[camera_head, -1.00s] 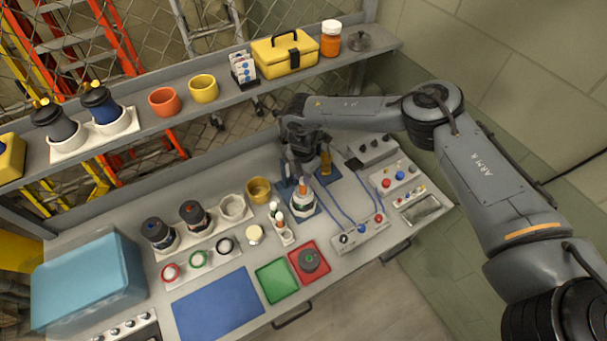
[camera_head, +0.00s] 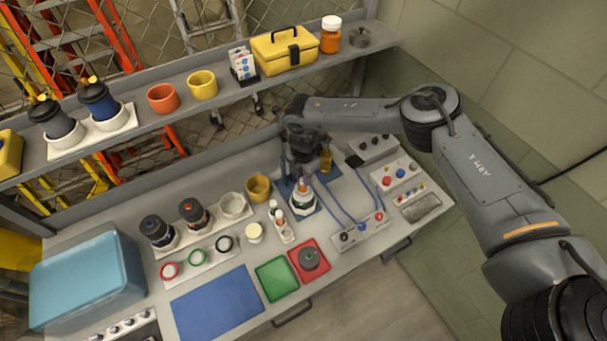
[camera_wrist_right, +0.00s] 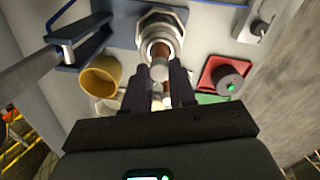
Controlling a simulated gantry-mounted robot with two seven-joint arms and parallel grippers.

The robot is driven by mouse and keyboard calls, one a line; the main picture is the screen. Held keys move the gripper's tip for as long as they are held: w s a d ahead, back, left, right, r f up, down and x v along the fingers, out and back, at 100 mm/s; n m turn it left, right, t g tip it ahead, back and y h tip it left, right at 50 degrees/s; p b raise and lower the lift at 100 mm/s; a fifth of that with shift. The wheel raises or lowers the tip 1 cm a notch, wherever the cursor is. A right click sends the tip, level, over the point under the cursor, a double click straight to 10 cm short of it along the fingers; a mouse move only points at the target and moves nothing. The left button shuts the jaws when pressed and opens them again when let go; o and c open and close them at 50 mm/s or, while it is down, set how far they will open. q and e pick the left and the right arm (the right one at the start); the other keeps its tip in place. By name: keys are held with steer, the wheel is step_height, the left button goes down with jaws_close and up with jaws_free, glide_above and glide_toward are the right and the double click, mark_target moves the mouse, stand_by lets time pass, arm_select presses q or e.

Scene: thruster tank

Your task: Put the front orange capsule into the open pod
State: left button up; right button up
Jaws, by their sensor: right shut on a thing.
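The open pod (camera_head: 303,206) is a white round vessel on a blue base on the bench. My right gripper (camera_head: 301,180) is directly above it, pointing down. In the right wrist view my right gripper (camera_wrist_right: 160,85) is shut on an orange-and-white capsule (camera_wrist_right: 159,71), with the pale end between the fingertips. The capsule's orange-brown part lines up with the pod's round mouth (camera_wrist_right: 160,28) and appears to reach into it; the depth is hard to tell. A white capsule rack (camera_head: 285,232) stands just in front of the pod. My left gripper is not in view.
A yellow cup (camera_head: 258,188) stands left of the pod. Control boxes with cables (camera_head: 357,232) are at its right. Red (camera_head: 321,272) and green (camera_head: 277,279) trays lie in front. Blue upright panels flank the gripper. The blue mat (camera_head: 217,303) is clear.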

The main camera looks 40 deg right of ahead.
steer(key=shift+f, duration=0.15)
stand_by(0.4)
steer(key=shift+f+b, duration=0.45)
steer(key=shift+f, duration=0.3)
stand_by(0.4)
steer(key=o, duration=0.9)
